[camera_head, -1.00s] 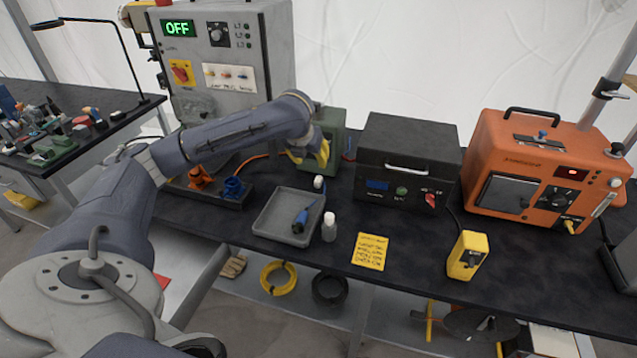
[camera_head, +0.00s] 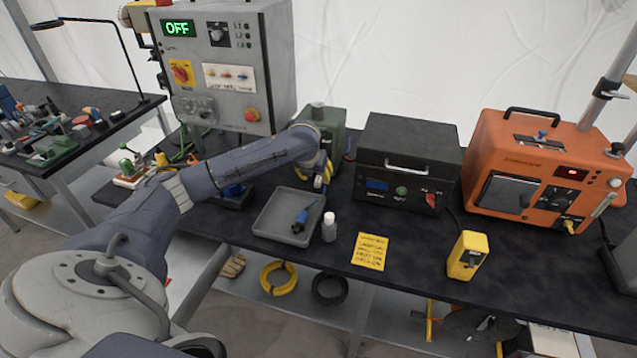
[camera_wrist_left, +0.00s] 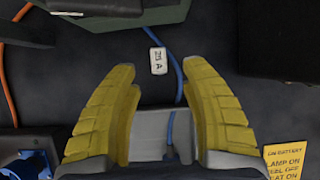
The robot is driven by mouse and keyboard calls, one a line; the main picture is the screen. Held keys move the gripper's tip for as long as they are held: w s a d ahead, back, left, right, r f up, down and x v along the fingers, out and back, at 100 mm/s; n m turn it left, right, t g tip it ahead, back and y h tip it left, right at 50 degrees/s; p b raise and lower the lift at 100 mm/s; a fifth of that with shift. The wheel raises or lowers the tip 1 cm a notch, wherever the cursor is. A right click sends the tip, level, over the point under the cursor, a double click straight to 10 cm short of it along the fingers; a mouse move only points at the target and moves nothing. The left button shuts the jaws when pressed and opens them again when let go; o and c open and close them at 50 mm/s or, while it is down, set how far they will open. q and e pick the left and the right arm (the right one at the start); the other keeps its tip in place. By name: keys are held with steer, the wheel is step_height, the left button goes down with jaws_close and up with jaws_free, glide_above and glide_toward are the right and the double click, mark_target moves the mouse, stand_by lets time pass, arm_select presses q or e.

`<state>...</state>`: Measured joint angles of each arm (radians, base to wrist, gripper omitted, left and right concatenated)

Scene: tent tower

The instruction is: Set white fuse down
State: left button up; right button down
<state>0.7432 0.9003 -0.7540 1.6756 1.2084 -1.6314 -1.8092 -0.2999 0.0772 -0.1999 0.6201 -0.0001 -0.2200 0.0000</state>
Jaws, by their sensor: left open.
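The white fuse (camera_wrist_left: 158,61), marked "25 A", lies on the dark bench top in the left wrist view. A blue cable runs close beside it. My left gripper (camera_head: 324,180) has yellow fingers and is open above the bench, behind the grey tray's right corner. In the left wrist view its fingertips stand apart on either side of the fuse, with gaps; their height above it is hard to tell. In the head view the gripper and wrist hide the fuse. My right gripper is not in view.
The grey tray (camera_head: 262,224) holds a blue connector (camera_head: 300,219). A small white-capped bottle (camera_head: 329,228) stands right of it. A green box (camera_head: 327,117) and a black power unit (camera_head: 407,160) stand behind.

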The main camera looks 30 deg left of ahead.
mark_target(318, 179)
arm_select(q)
steer(key=shift+x, duration=2.7)
steer(key=shift+o, duration=0.2)
steer(key=shift+a+r, duration=0.1)
jaws_close()
